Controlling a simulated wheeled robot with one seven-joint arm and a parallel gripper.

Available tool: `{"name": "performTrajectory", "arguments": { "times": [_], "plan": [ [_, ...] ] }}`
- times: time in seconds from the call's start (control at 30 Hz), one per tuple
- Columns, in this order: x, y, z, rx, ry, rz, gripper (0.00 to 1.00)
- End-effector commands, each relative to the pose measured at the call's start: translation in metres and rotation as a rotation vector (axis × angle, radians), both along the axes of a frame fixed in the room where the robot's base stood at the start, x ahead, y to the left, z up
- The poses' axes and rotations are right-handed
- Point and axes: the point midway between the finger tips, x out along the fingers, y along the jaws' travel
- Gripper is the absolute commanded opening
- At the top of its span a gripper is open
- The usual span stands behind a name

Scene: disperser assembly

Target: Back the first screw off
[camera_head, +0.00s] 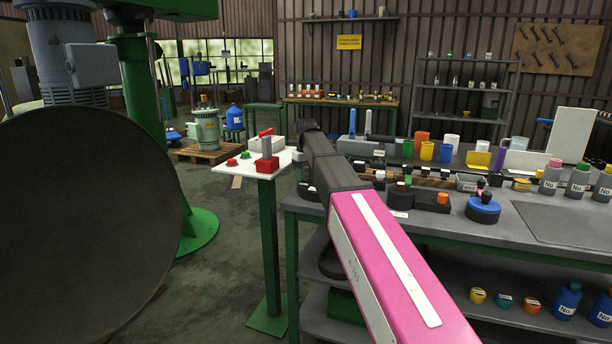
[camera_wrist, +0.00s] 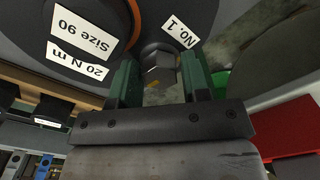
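In the wrist view a grey hex screw (camera_wrist: 159,70) stands in a dark round part (camera_wrist: 92,12), beside a label (camera_wrist: 180,31) reading "No. 1". My gripper (camera_wrist: 161,84) has its two green fingers on either side of the screw head, with little gap between finger and head. I cannot tell whether they touch it. The screw appears seated at the dark part's rim. Labels "Size 90" (camera_wrist: 82,32) and "20 N m" (camera_wrist: 77,61) lie on the same part. In the head view my pink arm hides the gripper and the screw.
A workbench (camera_head: 440,225) with cups, bottles and parts stands at the right. A blue-and-black round part (camera_head: 482,208) sits on it. A white-topped green stand (camera_head: 240,170) with red items is left of my arm. A large dark disc (camera_head: 85,220) fills the left foreground.

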Motion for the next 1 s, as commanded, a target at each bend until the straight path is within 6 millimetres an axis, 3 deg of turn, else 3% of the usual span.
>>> {"name": "performTrajectory", "arguments": {
  "times": [0.27, 0.7, 1.0],
  "plan": [
    [0.001, 0.0, 0.012, 0.0, -0.001, 0.0, 0.43],
    [0.001, 0.0, 0.088, 0.001, -0.002, 0.0, 0.43],
    [0.0, 0.0, 0.108, 0.0, 0.0, 0.0, 0.43]
  ]
}}
